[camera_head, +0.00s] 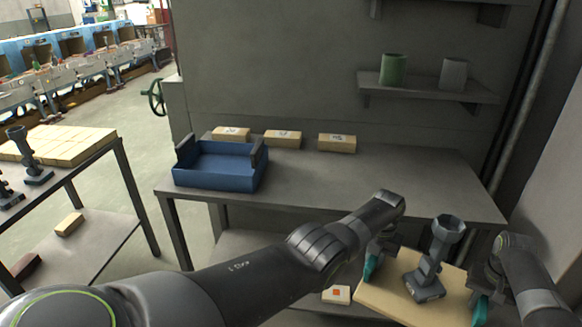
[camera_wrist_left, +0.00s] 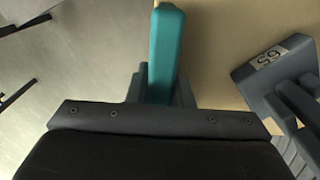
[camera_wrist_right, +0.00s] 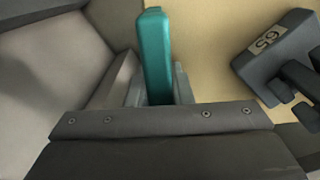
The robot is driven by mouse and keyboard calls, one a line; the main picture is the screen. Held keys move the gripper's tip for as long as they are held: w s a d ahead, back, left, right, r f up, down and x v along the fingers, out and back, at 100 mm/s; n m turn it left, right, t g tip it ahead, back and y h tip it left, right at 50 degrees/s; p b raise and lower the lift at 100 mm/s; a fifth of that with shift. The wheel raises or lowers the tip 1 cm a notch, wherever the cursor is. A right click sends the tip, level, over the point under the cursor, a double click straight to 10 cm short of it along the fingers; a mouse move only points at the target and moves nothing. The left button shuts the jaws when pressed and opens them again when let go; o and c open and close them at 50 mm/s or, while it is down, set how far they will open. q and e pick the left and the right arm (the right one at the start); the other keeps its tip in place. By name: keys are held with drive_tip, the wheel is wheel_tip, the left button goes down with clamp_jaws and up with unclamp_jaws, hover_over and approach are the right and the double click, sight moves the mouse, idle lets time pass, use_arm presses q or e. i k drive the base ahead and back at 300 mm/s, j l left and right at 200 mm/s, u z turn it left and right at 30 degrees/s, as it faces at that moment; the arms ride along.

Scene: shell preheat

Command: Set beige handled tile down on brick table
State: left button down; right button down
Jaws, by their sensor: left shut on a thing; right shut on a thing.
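The beige tile (camera_head: 385,298) is a flat board at the lower right of the head view, level as far as I can see. My left gripper (camera_head: 371,265) is shut at its left edge and my right gripper (camera_head: 481,305) is shut at its right edge. A teal piece shows at each gripper's jaws. A table topped with beige bricks (camera_head: 65,147) is at the left, apart from the tile.
A grey workbench (camera_head: 400,180) ahead bears a blue bin (camera_head: 215,178) and several beige bricks along its back. More dark stands (camera_head: 28,165) are on the left table. A wall shelf (camera_head: 425,88) holds a green and a grey cup. Floor shows between left table and workbench.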

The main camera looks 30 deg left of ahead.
sight(340, 183)
drive_tip(key=l+u, duration=0.1)
drive_tip(key=u, duration=0.3)
drive_tip(key=l+u, duration=0.15)
drive_tip(key=u, duration=0.2)
drive_tip(key=i, duration=0.05)
